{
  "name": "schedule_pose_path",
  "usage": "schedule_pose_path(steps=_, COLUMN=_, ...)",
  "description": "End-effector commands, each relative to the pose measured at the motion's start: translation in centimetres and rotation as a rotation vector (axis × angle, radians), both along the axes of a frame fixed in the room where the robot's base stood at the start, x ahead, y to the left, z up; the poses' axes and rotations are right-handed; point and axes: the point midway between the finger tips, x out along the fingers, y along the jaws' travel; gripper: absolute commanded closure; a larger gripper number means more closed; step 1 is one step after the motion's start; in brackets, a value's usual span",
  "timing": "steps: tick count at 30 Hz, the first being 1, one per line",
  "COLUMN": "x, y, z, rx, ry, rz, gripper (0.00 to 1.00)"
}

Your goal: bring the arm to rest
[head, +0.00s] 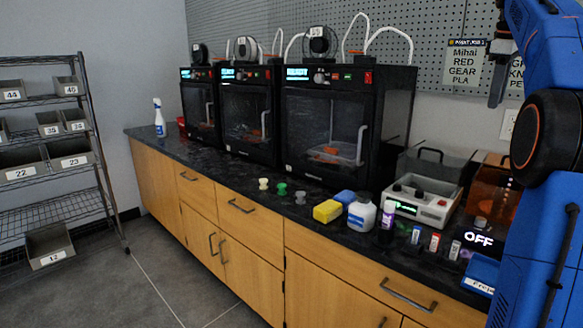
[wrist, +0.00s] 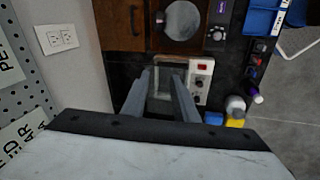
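My arm (head: 548,150), blue with dark joints, stands folded at the right edge of the head view, over the right end of the counter. In the wrist view my gripper (wrist: 162,77) points down above the counter, with its two grey fingers apart and nothing between them.
The dark counter (head: 160,140) holds three black printers (head: 325,115), a white control box (head: 422,200), a white bottle (head: 361,213), a yellow sponge (head: 327,211) and several small spools and tubes. A wire shelf (head: 60,213) with numbered bins stands left. The floor (head: 180,275) before the cabinets is clear.

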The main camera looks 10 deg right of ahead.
Motion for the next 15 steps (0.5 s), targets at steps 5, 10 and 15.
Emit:
schedule_pose_path(steps=5, x=-1.5, y=5.9, z=-1.6, rx=0.018, ry=-0.037, rz=-0.053, gripper=0.73)
schedule_pose_path(steps=10, x=-3.4, y=10.9, z=-4.0, rx=0.040, ry=-0.073, rz=-0.110, gripper=0.73)
schedule_pose_path(steps=15, x=-6.1, y=15.7, z=-7.2, rx=0.067, ry=-0.108, rz=-0.166, gripper=0.73)
